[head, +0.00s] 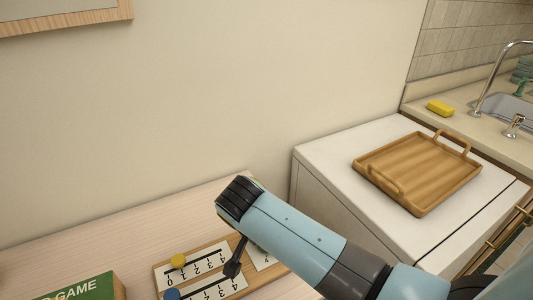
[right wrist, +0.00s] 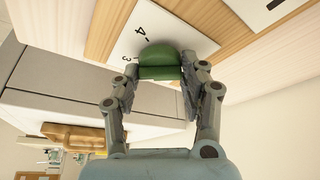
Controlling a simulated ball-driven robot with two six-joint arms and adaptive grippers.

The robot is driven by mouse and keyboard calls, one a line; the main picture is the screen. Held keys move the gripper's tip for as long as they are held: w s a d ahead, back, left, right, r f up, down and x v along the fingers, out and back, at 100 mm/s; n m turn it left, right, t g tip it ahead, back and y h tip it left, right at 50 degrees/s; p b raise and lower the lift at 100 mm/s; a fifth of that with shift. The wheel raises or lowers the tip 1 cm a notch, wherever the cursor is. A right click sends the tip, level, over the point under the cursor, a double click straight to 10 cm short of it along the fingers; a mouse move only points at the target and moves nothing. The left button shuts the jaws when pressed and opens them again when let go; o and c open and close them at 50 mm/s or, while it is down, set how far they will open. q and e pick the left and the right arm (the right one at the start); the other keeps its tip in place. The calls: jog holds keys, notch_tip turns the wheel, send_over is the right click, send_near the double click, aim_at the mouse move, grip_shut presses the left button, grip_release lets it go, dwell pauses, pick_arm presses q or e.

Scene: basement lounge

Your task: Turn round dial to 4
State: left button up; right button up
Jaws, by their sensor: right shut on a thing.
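A wooden board (head: 222,257) with white number plates lies on the light wooden table. The green round dial (right wrist: 163,62) sits on a white plate (right wrist: 122,45); the figures 4 and 3 show beside it. My right gripper (right wrist: 163,75) is shut on the dial, with a finger on either side. Which number the dial points at cannot be told. In the head view my right gripper (head: 234,268) reaches down at the board, and my arm hides most of the dial. A yellow knob (head: 178,261) and a blue knob (head: 172,295) sit on the other scales. My left gripper is out of view.
A green game box (head: 85,290) stands left of the board. A white cabinet (head: 335,155) to the right bears a wooden tray (head: 400,150). Beyond it are a counter with a yellow sponge (head: 440,108) and a sink (head: 510,105). The wall closes off the back.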

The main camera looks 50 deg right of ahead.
jog(key=m+g, duration=0.1)
jog(key=m, duration=0.1)
jog(key=shift+m+p, duration=0.35)
jog(key=shift+m, duration=0.05)
jog(key=m+g, duration=0.1)
jog(key=m, duration=0.2)
jog(key=shift+w+m+g, duration=0.1)
jog(key=shift+m+g, duration=0.2)
jog(key=m+g, duration=0.1)
jog(key=m, duration=0.2)
jog(key=shift+p, duration=0.35)
jog(key=shift+d+m+g+y, duration=0.1)
jog(key=shift+m+g+y, duration=0.5)
jog(key=shift+m, duration=1.2)
jog(key=shift+f, duration=0.1)
jog(key=o, duration=1.2)
jog(key=shift+w, duration=0.1)
